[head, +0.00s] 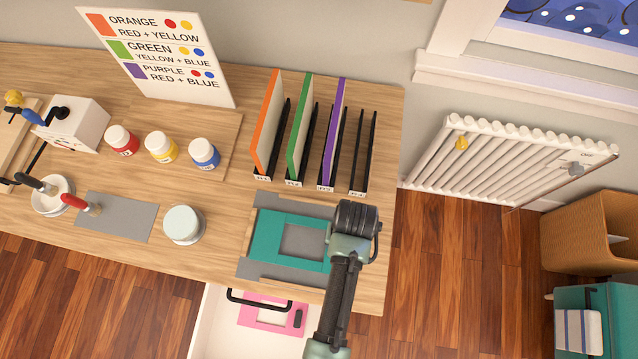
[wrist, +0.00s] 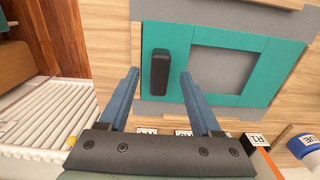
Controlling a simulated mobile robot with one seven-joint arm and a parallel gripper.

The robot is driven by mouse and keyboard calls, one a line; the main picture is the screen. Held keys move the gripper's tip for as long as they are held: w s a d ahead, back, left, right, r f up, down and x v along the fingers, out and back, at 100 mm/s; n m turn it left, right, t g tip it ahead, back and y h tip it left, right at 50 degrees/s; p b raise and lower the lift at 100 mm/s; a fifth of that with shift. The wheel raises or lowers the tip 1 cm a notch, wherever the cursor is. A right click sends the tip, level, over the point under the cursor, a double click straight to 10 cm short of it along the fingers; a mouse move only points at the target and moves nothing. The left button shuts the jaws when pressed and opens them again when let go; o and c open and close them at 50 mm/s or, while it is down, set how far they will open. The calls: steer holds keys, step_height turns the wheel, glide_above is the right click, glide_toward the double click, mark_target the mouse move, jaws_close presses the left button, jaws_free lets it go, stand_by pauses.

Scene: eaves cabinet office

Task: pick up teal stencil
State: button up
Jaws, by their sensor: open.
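The teal stencil (head: 265,238) is a flat frame with a rectangular opening, lying on a grey mat (head: 262,271) near the table's front edge. In the wrist view the teal stencil (wrist: 255,42) carries an upright black handle (wrist: 160,78). My gripper (wrist: 159,73) is open, its two blue fingers on either side of the handle, with a gap at each side. I cannot tell how far the fingertips are above the stencil. In the head view my arm hides the stencil's right end and the handle.
Behind the mat stands a black rack with orange, green and purple panels (head: 333,134). Paint jars (head: 160,147) and a white round pot (head: 183,224) are to the left. An open drawer below holds a pink stencil (head: 247,312). A radiator (head: 500,165) is at right.

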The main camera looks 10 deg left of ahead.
steer(key=shift+f, duration=1.05)
jaws_close()
